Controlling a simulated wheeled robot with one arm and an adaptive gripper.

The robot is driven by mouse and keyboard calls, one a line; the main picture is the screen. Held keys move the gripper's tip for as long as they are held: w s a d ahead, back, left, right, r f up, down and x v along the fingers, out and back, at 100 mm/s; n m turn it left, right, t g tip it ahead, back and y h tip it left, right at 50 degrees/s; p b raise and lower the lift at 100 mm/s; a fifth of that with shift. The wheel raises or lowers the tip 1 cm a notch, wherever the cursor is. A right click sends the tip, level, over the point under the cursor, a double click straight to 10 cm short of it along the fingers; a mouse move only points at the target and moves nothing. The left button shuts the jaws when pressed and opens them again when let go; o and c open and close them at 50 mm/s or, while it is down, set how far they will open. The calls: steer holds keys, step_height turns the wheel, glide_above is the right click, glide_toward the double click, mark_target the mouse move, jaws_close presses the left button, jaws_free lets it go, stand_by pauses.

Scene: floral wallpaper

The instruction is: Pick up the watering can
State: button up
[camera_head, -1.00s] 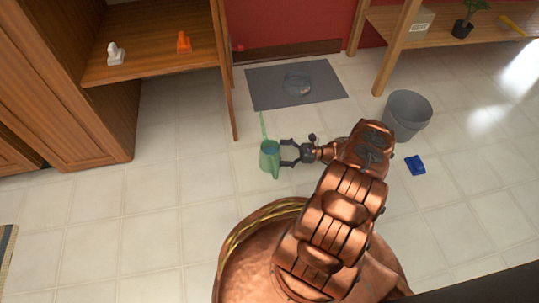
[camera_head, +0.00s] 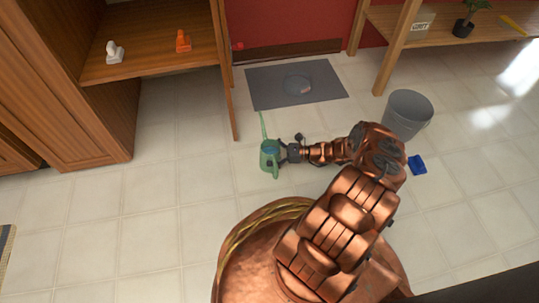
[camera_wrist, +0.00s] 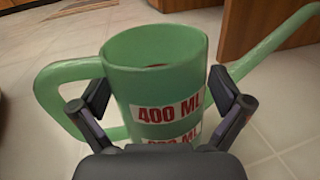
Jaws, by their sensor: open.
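The green watering can (camera_head: 270,163) stands upright on the tiled floor in the head view, its thin spout pointing toward the back. In the wrist view the can (camera_wrist: 155,80) fills the middle, with "400 ML" labels on its front, its handle at the left and its spout at the upper right. My gripper (camera_head: 282,152) is at the can's right side in the head view. In the wrist view my gripper (camera_wrist: 165,95) is open, with one finger on each side of the can's body. Whether the fingers touch it cannot be told.
A grey bucket (camera_head: 407,112) and a blue item (camera_head: 417,165) are at the right. The floor left of the can is clear.

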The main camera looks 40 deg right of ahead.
steer(key=shift+c, duration=0.3)
steer(key=c, duration=1.3)
steer(key=shift+c, duration=0.7)
steer(key=shift+r, duration=0.1)
